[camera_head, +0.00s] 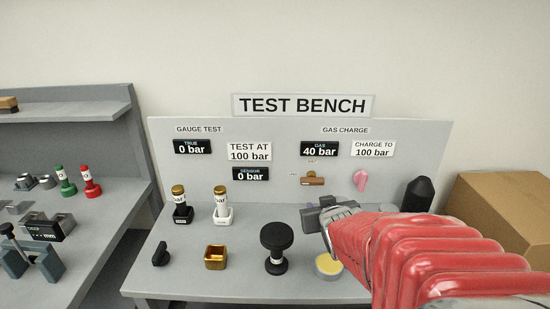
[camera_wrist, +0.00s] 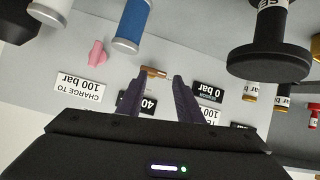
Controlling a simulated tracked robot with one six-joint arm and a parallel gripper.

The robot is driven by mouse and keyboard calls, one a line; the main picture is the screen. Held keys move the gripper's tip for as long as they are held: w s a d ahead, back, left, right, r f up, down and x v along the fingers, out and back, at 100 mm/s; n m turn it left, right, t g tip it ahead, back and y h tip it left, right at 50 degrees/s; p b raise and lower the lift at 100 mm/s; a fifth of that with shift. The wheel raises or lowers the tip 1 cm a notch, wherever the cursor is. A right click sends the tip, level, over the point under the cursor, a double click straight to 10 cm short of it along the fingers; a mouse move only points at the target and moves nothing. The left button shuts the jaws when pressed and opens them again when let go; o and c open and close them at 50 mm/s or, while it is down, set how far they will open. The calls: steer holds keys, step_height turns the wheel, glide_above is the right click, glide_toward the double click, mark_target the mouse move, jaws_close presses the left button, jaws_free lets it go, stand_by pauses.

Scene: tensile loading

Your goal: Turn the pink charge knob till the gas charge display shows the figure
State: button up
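The pink charge knob (camera_head: 361,180) sticks out of the grey bench panel, below the "CHARGE TO 100 bar" label (camera_head: 374,149). The gas charge display (camera_head: 320,149) reads 40 bar. My gripper (camera_head: 326,214) is in front of the panel, lower and left of the knob, apart from it. In the wrist view, which is upside down, my gripper (camera_wrist: 160,80) is open with nothing between its fingers. The knob (camera_wrist: 97,53) there lies to the left of the fingers. The gas display (camera_wrist: 147,105) is partly hidden by a finger.
A brown-handled valve (camera_head: 313,180) sits left of the knob. A black bottle (camera_head: 418,195) stands right of it. A blue cylinder (camera_wrist: 132,22) is near the knob in the wrist view. A black round-topped stand (camera_head: 277,240) and yellow-topped cylinder (camera_head: 328,265) stand on the bench.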

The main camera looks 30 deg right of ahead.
steer(key=s+d+f+m+t+h, duration=0.1)
steer(key=s+d+t, duration=0.1)
steer(key=d, duration=0.6)
steer(key=s+d+f+m+t+h, duration=0.1)
steer(key=s+d+f+t+h, duration=0.1)
steer(key=d, duration=0.6)
steer(key=shift+s+f+t, duration=0.25)
steer(key=shift+s+t, duration=0.25)
steer(key=shift+s, duration=0.45)
steer(key=shift+d, duration=0.15)
